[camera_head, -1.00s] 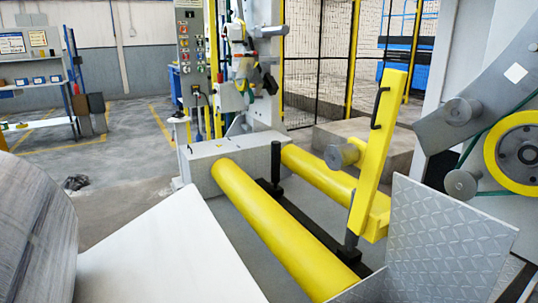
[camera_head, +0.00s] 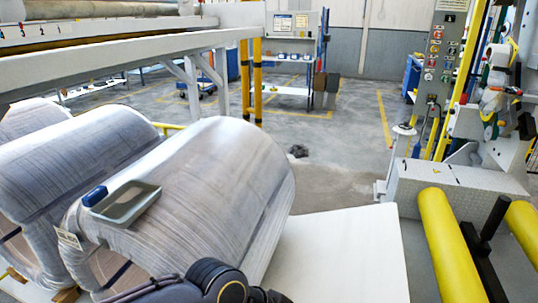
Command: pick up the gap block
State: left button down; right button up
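No object in view is clearly recognisable as the gap block. A small blue block-like object (camera_head: 95,195) is at the left end of a shallow grey tray (camera_head: 126,213), which rests on top of the nearest wrapped coil (camera_head: 215,180). I cannot tell whether the blue object is the gap block. A dark part of my arm with a round joint shows at the bottom edge, in front of the coil and well below the tray. Dark pieces beside it may be my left gripper (camera_head: 268,296), cut off by the frame, fingers unclear. My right gripper is out of view.
More wrapped coils (camera_head: 80,155) lie at the left, below a white beam frame (camera_head: 130,50). A white flat surface (camera_head: 345,255) is right of the nearest coil. Yellow rollers (camera_head: 450,245) and a control panel (camera_head: 440,55) stand at the right. Open floor lies behind.

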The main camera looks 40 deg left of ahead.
aim_at(93, 197)
jog(key=u, duration=2.8)
jog(key=i+j+u, duration=0.1)
jog(key=i+j, duration=0.2)
jog(key=i, duration=0.2)
jog(key=i+j+u, duration=0.15)
jog(key=i+j, duration=0.15)
jog(key=i, duration=0.2)
jog(key=i+j+u, duration=0.1)
jog(key=i, duration=0.4)
jog(key=j, duration=0.1)
